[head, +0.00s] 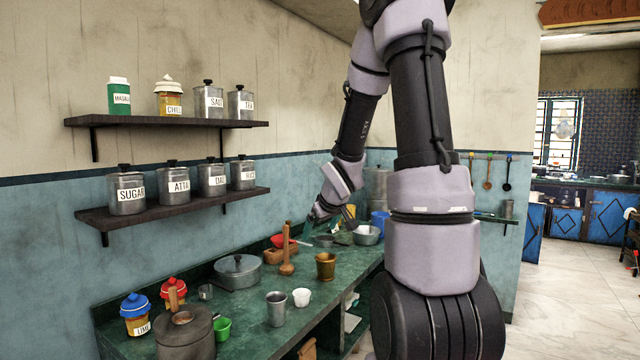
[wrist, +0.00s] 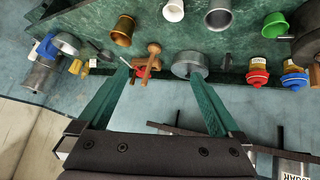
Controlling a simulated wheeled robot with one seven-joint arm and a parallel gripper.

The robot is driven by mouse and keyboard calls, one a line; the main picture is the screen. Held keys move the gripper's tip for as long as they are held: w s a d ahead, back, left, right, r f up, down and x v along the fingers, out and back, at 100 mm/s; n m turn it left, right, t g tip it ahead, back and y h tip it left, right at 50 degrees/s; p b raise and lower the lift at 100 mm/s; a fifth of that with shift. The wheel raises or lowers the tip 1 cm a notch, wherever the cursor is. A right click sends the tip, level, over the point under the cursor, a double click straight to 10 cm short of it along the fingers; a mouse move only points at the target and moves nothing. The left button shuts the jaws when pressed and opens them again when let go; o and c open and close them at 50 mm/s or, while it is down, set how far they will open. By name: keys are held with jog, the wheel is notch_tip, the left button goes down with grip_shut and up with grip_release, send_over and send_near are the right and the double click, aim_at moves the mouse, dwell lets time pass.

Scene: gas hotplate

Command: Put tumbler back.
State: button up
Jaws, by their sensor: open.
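A steel tumbler (head: 276,308) stands upright near the front edge of the green counter (head: 240,337), left of a small white cup (head: 301,298). It also shows at the top of the wrist view (wrist: 218,16), beside the white cup (wrist: 173,10). A smaller grey cup (head: 206,292) stands further back. My gripper (head: 318,213) is raised above the far part of the counter, well apart from the steel tumbler. In the wrist view its green fingers (wrist: 160,71) are spread wide with nothing held between them.
A lidded pot (head: 238,272), a wooden pestle (head: 287,255) and a brass mortar (head: 325,266) crowd the counter. A green cup (head: 222,329) and lidded jars stand at the left. Two wall shelves (head: 180,208) hold labelled canisters. A metal cup (head: 507,209) sits on a small right shelf.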

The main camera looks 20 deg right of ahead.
jog(key=s+a+r+m+y, duration=0.1)
jog(key=s+a+r+m, duration=0.1)
jog(key=s+r, duration=0.3)
jog(key=s+a+r+m+g+y, duration=0.1)
jog(key=s+a+r, duration=0.4)
jog(key=s, duration=0.7)
jog(key=s+a+r+m, duration=0.3)
jog(key=s+a+r, duration=0.1)
jog(key=s+r, duration=0.3)
jog(key=shift+s+r+y, duration=0.25)
jog(key=shift+s+y, duration=0.15)
jog(key=shift+s, duration=0.3)
